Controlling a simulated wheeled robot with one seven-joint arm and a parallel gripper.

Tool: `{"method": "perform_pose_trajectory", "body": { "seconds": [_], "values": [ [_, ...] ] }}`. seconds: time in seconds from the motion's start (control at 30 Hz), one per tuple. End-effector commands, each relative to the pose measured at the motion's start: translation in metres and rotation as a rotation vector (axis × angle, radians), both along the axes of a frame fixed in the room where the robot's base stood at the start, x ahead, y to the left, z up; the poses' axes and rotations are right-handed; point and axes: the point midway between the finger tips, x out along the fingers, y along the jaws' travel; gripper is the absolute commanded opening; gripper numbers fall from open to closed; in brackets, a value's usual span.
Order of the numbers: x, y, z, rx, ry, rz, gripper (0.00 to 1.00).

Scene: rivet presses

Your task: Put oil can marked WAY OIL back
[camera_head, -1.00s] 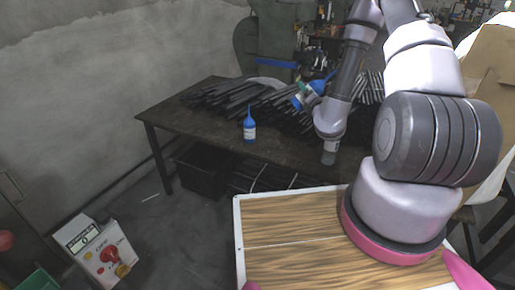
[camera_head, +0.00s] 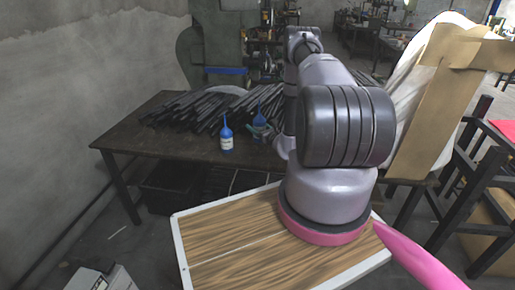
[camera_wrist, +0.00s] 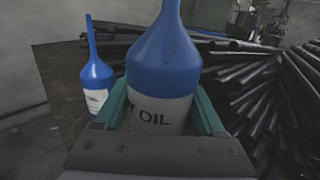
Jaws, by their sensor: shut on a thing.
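My gripper (camera_wrist: 162,108) is shut on a blue oil can (camera_wrist: 165,58) with a white label. "OIL" shows on the label; any other word is hidden or unreadable. In the head view, the held can (camera_head: 259,121) looks about upright over the dark table, and my arm hides part of the gripper. I cannot tell whether its base touches the tabletop. A second blue can (camera_head: 226,137) with a thin spout stands upright on the table to its left. It also shows at the left of the wrist view (camera_wrist: 96,80); its label is unreadable.
Black bars (camera_head: 185,107) lie piled on the dark table (camera_head: 125,133) behind the cans. A green press (camera_head: 222,45) stands behind. The table's front left is clear. A cardboard-covered shape (camera_head: 440,90) and a dark frame (camera_head: 450,215) stand at the right.

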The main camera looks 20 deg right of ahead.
Motion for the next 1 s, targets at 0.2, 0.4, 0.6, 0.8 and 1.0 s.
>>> {"method": "perform_pose_trajectory", "body": {
  "seconds": [0.2, 0.4, 0.6, 0.8, 1.0],
  "values": [
    [0.000, 0.001, -0.032, 0.002, 0.000, 0.000, 0.00],
    [-0.001, 0.001, -0.049, 0.004, 0.001, -0.001, 0.00],
    [0.000, 0.001, -0.075, 0.005, 0.000, 0.000, 0.00],
    [0.000, 0.001, -0.075, 0.005, -0.001, -0.001, 0.00],
    [0.000, 0.001, -0.078, 0.005, 0.000, -0.002, 0.87]
  ]
}}
